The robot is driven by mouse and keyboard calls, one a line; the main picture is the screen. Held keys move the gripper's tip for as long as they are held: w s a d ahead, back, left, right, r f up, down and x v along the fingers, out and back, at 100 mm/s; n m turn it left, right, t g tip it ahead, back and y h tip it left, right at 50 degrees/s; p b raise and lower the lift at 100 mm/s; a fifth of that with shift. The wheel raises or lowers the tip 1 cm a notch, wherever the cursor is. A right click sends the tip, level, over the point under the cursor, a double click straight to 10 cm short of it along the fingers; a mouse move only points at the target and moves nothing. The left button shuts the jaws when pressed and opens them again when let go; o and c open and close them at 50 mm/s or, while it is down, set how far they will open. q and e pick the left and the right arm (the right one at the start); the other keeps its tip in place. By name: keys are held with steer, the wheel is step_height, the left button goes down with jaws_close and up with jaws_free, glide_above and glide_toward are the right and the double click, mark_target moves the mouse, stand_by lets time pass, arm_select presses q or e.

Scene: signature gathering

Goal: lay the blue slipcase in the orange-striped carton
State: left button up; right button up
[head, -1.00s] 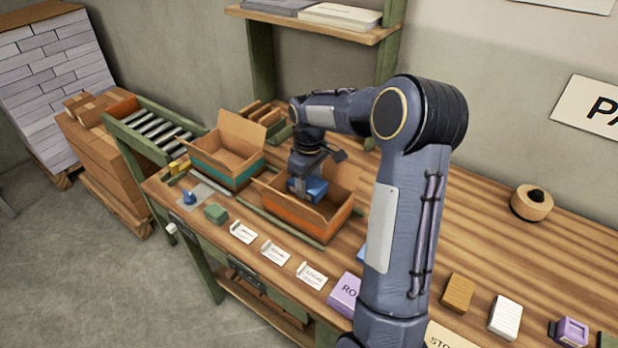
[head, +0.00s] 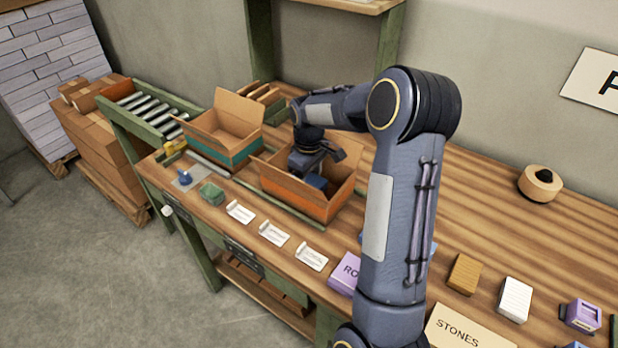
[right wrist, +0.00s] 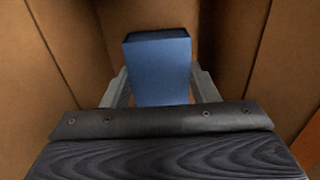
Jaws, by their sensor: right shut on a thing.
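The blue slipcase (head: 316,181) is low inside the orange-striped carton (head: 296,196), mostly hidden by my right gripper and the carton's front wall. My right gripper (head: 308,172) reaches down into this open carton from above. In the right wrist view the slipcase (right wrist: 158,70) sits upright between the two fingers of my right gripper (right wrist: 160,88), which is shut on it. Brown carton walls surround it there. I cannot tell whether the slipcase touches the carton's floor. My left gripper is not in view.
An open teal-striped carton (head: 222,140) stands left of the orange-striped one. White cards (head: 274,233) lie along the front edge. A purple box (head: 345,273), a brown block (head: 464,274) and a white block (head: 514,298) lie to the right. The back right of the bench is mostly clear.

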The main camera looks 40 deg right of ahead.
steer(key=shift+f+b, duration=0.45)
steer(key=shift+f, duration=0.2)
steer(key=o, duration=1)
steer(key=shift+o, duration=0.2)
step_height(320, 180, up, 17)
steer(key=p, duration=1.2)
steer(key=shift+a+r, duration=0.1)
